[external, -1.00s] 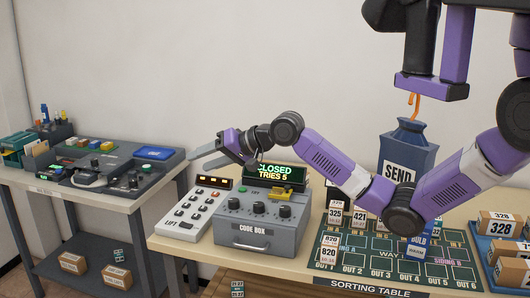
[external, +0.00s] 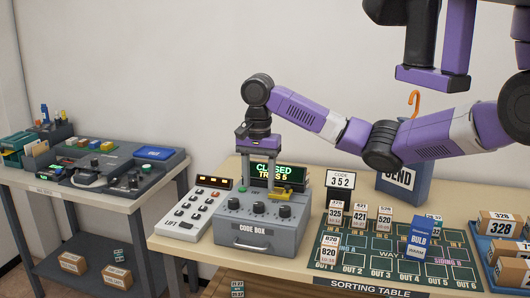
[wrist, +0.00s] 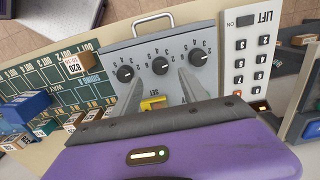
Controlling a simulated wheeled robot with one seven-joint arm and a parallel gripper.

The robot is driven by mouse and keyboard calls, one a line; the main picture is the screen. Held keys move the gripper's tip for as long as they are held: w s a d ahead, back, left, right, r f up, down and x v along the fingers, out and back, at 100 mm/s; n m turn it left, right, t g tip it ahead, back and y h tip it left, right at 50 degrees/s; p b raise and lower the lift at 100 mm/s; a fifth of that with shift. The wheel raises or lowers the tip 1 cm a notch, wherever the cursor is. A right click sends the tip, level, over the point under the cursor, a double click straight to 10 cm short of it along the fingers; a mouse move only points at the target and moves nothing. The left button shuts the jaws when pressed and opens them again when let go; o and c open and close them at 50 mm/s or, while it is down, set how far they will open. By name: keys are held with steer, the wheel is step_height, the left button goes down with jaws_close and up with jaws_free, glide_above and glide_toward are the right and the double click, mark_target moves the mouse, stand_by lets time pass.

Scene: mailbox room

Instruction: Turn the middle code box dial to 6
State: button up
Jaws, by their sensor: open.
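The code box (external: 262,236) is a grey box on the table with a row of three black dials on its sloped top. The middle dial (external: 257,211) also shows in the wrist view (wrist: 160,66), between my fingertips as seen from there. Its pointer setting is too small to read. My gripper (external: 257,186) points down over the box, open and empty, its fingers apart. The fingers seem to be above the dials; I see no contact. The display (external: 277,174) behind reads CLOSED, TRIES 5, and is partly covered by my gripper.
A yellow lever (wrist: 152,103) marked SET sits on the box behind the dials. The LIFT keypad (external: 192,215) stands close on the left. The sorting board (external: 330,268) with several small boxes lies to the right.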

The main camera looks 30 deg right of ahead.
mark_target(259, 204)
steer(key=shift+f+p, duration=0.35)
steer(key=shift+f, duration=2.8)
jaws_close()
